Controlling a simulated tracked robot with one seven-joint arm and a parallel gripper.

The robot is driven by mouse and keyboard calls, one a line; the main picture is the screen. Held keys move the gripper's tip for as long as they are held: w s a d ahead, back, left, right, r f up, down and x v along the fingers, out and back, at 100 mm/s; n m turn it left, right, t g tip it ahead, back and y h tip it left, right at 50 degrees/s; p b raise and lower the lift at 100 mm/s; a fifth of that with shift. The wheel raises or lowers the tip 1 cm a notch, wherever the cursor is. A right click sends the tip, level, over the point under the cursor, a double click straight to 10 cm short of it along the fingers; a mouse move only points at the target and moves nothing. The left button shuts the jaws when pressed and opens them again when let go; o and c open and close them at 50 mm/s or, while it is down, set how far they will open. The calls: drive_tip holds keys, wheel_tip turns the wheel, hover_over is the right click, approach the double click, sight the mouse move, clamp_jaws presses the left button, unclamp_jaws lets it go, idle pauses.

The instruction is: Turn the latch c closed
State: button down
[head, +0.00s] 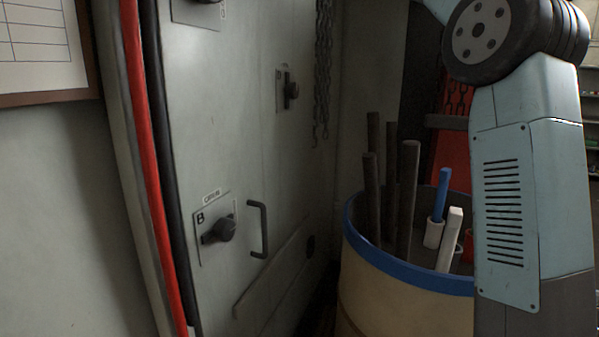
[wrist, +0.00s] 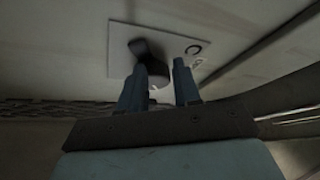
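In the wrist view, a dark knob-like latch (wrist: 148,56) stands on a pale square plate (wrist: 122,36) on a grey panel. A round dark letter marks the plate beside it; I cannot read it for sure. My gripper (wrist: 160,84) has its two blue fingers apart, with a gap between them. The left finger overlaps the latch's lower part, and the latch shows partly in the gap; I cannot tell whether they touch. In the head view, a plate cut off by the top edge (head: 198,14) shows only its lower part. My gripper is outside the head view.
The grey door (head: 240,130) also carries a latch marked B (head: 220,230), another small latch (head: 291,90) and a bar handle (head: 260,228). A blue-rimmed drum (head: 385,290) holding dark rods stands at right. Chains (head: 322,70) hang beside the door. A red strip (head: 145,140) runs along its left edge.

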drive_tip(key=shift+s+a+r, duration=0.15)
drive_tip(key=shift+s+a, duration=0.25)
drive_tip(key=shift+a, duration=0.1)
drive_tip(key=d, duration=0.1)
drive_tip(key=s+d, duration=0.1)
drive_tip(key=d, duration=0.1)
drive_tip(key=s+d, duration=0.1)
drive_tip(key=d, duration=0.1)
drive_tip(key=shift+d+f, duration=0.15)
drive_tip(key=shift+f, duration=0.1)
